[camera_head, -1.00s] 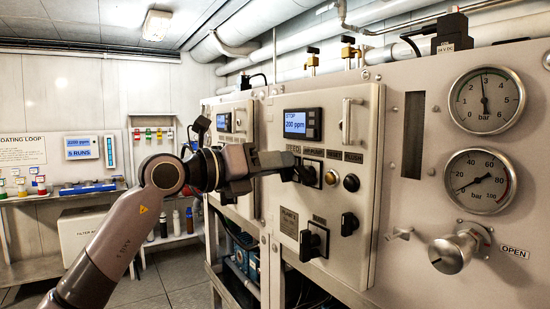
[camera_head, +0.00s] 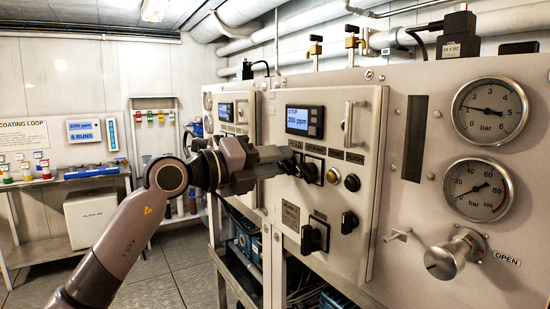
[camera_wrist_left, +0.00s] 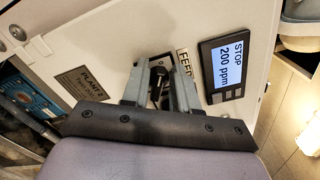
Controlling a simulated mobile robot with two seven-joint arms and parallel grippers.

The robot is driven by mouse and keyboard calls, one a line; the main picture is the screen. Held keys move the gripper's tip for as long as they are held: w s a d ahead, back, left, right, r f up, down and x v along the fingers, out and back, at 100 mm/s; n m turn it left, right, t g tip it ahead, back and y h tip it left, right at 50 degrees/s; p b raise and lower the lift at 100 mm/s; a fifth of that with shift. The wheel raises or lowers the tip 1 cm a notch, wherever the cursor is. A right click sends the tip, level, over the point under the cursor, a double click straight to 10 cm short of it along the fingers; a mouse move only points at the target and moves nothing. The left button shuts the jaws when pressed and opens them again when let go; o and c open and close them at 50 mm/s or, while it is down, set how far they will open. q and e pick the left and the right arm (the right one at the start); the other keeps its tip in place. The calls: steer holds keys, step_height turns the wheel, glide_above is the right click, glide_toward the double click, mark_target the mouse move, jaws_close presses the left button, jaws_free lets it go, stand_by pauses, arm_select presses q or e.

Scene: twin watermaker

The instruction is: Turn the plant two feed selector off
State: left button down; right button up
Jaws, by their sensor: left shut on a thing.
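The plant two feed selector is a small black knob beside the FEED label; in the left wrist view the knob (camera_wrist_left: 157,76) sits between my left gripper's fingers. My left gripper (camera_wrist_left: 158,92) is shut on it. In the head view my left gripper (camera_head: 289,165) reaches the panel below the display, and its fingers hide most of the selector. The knob's exact angle is hard to read. The plant two display (camera_head: 303,121) shows STOP and 200 ppm, as it does in the wrist view (camera_wrist_left: 228,67). My right gripper is not in view.
Lower down are black knobs (camera_head: 313,237). A door handle (camera_head: 347,124), two gauges (camera_head: 490,110) and a metal valve knob (camera_head: 447,258) stand farther right.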

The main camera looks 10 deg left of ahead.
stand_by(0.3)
arm_select(q)
steer(key=c, duration=1.2)
jaws_free()
steer(key=shift+o, duration=0.2)
steer(key=shift+a, duration=0.1)
steer(key=b+v, duration=0.2)
steer(key=v, duration=0.5)
steer(key=shift+s, duration=0.1)
